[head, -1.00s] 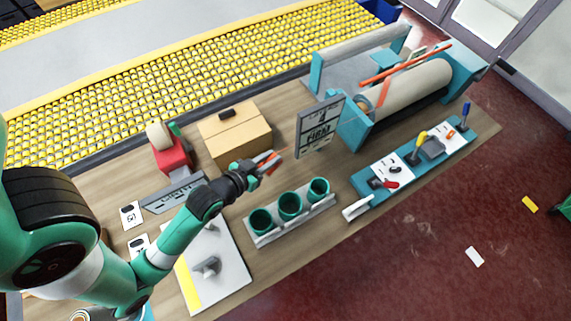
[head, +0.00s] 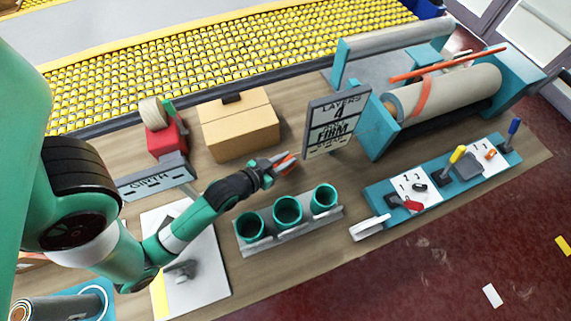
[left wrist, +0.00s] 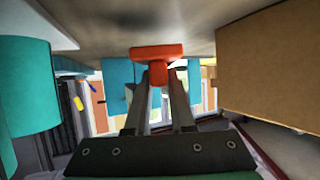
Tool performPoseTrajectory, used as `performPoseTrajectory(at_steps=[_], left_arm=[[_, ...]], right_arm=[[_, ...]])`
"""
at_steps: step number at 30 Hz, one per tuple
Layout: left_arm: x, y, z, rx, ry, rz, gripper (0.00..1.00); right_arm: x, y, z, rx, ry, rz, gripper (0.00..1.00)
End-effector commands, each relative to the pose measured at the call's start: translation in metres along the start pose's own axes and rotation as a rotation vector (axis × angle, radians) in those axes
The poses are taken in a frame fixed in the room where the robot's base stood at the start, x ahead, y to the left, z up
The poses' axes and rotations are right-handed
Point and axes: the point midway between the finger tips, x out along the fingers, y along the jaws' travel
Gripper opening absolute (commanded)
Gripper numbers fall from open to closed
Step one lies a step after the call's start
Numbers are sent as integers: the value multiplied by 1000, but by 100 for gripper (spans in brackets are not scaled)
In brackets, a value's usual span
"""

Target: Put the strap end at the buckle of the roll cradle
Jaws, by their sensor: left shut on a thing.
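My left gripper (head: 281,163) is shut on a small orange piece (left wrist: 157,52) with a T-shaped head in the left wrist view. It has the strap's colour, but I cannot tell if it is the strap end. The gripper is above the bench, between the cardboard box and the sign, left of the roll cradle (head: 376,128). The cradle holds a beige roll (head: 460,92) with an orange strap (head: 424,97) around it. A long orange bar (head: 448,64) lies across behind the roll. I cannot make out the buckle. My right gripper is not in view.
A grey sign (head: 335,122) stands between my gripper and the cradle. A cardboard box (head: 240,130) is behind the gripper, and a holder with green cups (head: 288,211) is in front. A blue tool tray (head: 375,203) lies at the right front edge.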

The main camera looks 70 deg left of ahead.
Motion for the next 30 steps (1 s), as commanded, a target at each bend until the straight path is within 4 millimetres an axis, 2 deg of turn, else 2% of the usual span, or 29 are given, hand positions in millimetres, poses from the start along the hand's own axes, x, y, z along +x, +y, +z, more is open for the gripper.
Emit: performPoseTrajectory(at_steps=[1, 4, 16, 17, 21, 30], left_arm=[[6, 0, 14, 0, -4, 0, 0], [13, 0, 28, 0, -3, 0, 0], [15, 0, 32, 1, -2, 0, 0], [15, 0, 32, 1, -2, 0, 27], [14, 0, 31, 1, -2, 0, 52], [14, 0, 30, 1, -1, 0, 52]], right_arm=[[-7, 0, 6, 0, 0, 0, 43], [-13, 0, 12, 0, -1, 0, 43], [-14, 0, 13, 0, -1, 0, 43], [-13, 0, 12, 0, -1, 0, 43], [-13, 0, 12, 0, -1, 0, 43], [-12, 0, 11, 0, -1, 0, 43]])
